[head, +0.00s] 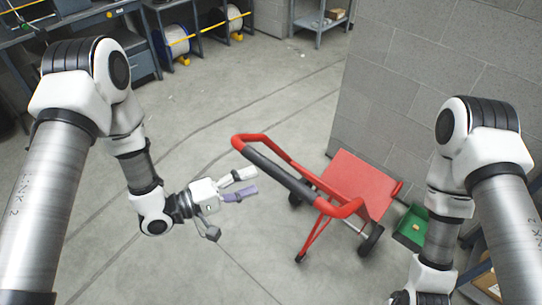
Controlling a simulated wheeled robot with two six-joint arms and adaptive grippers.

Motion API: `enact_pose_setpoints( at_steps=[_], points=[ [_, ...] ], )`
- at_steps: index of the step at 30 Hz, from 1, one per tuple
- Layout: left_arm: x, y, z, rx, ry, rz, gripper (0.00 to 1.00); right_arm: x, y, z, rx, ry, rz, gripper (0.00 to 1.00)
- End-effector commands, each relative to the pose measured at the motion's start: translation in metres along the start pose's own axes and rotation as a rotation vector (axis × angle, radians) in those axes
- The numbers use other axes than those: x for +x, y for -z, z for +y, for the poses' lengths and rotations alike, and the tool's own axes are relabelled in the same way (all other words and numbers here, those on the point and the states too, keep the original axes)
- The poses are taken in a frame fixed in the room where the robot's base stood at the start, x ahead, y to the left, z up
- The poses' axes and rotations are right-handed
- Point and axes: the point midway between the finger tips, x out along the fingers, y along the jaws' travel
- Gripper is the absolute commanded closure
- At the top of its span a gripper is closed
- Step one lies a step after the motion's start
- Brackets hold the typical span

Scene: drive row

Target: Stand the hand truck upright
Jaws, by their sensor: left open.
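The red hand truck (307,192) is at the centre right of the head view, tilted, with its looped handle towards me. A dark grip (280,169) covers part of the handle bar. Its red plate (357,184) is at the far side near the block wall, and black wheels (371,240) show below. A thin red leg reaches down to the floor. My left gripper (249,182) is open and empty, just left of the dark grip, with a small gap in the picture. My right arm shows at the right, but its gripper is out of view.
A grey block wall (405,85) stands behind the hand truck. A green bin (411,228) sits by the wall at right. Shelving with cable reels (174,42) stands at the back left. The concrete floor at left and centre is clear.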

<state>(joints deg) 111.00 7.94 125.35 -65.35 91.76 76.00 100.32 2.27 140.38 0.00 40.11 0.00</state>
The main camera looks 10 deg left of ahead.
Motion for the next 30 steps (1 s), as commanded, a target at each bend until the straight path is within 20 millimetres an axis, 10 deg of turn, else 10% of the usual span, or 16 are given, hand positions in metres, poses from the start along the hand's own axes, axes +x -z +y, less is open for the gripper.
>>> enact_pose_setpoints(
  at_steps=[12, 21, 26, 30],
  points=[
    [0.068, -0.002, 0.001, -0.003, -0.002, -0.008, 0.42, -0.020, 0.000, 0.000, 0.001, 0.000, -0.001, 0.46],
    [0.075, -0.002, -0.002, -0.005, -0.002, -0.004, 0.42, -0.020, 0.000, 0.000, 0.000, 0.000, -0.001, 0.46],
    [0.075, -0.002, -0.002, -0.005, -0.002, -0.004, 0.95, -0.020, 0.000, 0.000, 0.000, 0.000, -0.001, 0.46],
    [0.075, -0.002, -0.002, -0.005, -0.001, -0.004, 1.00, -0.020, 0.000, 0.000, 0.000, 0.000, -0.001, 0.46]
  ],
)
